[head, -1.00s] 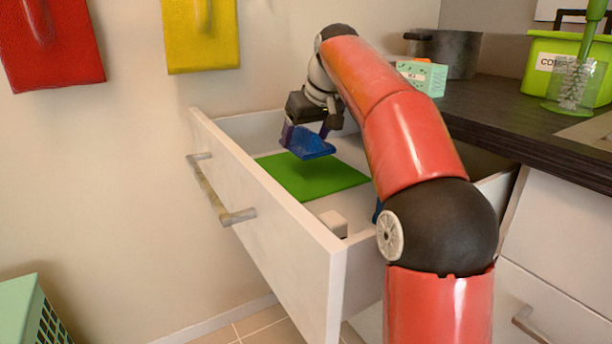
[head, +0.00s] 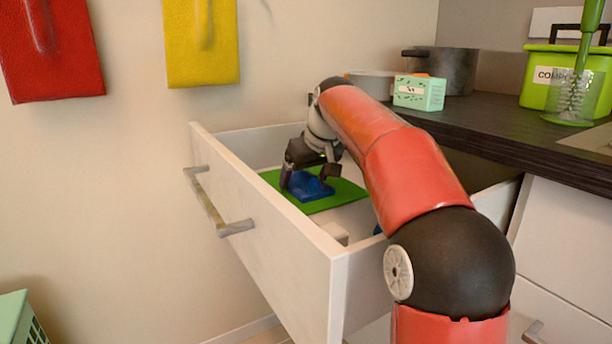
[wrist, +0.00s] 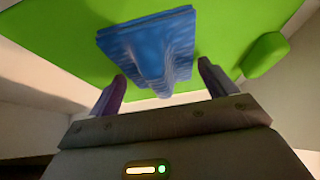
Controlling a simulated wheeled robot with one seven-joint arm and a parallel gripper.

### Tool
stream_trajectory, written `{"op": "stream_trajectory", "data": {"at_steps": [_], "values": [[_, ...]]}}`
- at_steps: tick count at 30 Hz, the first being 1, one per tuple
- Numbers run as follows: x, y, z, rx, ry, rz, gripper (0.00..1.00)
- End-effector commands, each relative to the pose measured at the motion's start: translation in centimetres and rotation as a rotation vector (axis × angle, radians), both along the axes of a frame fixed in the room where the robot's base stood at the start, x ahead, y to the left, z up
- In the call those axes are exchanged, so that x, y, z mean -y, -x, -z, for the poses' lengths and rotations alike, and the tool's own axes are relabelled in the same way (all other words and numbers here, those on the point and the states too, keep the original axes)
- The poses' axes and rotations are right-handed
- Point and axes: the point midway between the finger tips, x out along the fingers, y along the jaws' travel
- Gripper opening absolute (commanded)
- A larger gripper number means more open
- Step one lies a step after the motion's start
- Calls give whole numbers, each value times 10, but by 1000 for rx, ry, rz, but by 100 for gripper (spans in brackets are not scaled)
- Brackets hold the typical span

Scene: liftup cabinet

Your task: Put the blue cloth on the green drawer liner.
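The blue cloth (head: 308,187) lies on the green drawer liner (head: 345,195) inside the open drawer. In the wrist view the folded cloth (wrist: 150,50) has a raised ridge in its middle, with the green liner (wrist: 225,28) around it. My gripper (head: 309,178) is low over the cloth. In the wrist view its two fingers (wrist: 163,85) stand wide apart, one on each side of the ridge, with gaps between them and the cloth. My gripper is open. My arm hides part of the drawer's right side.
The white drawer front (head: 265,215) and its side walls surround the liner. A green rounded thing (wrist: 265,55) shows beside the liner's cloth. The dark counter (head: 480,125) carries a pot (head: 450,68) and green box (head: 419,92).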

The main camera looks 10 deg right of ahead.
Motion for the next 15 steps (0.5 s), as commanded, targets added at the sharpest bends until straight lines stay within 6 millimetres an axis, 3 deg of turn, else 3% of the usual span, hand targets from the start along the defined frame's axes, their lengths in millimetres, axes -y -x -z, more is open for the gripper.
{"op": "stream_trajectory", "data": {"at_steps": [3,11,15], "values": [[0,0,0,0,0,0,98],[0,0,-1,0,0,0,98],[1,3,-11,1,1,0,98]]}}
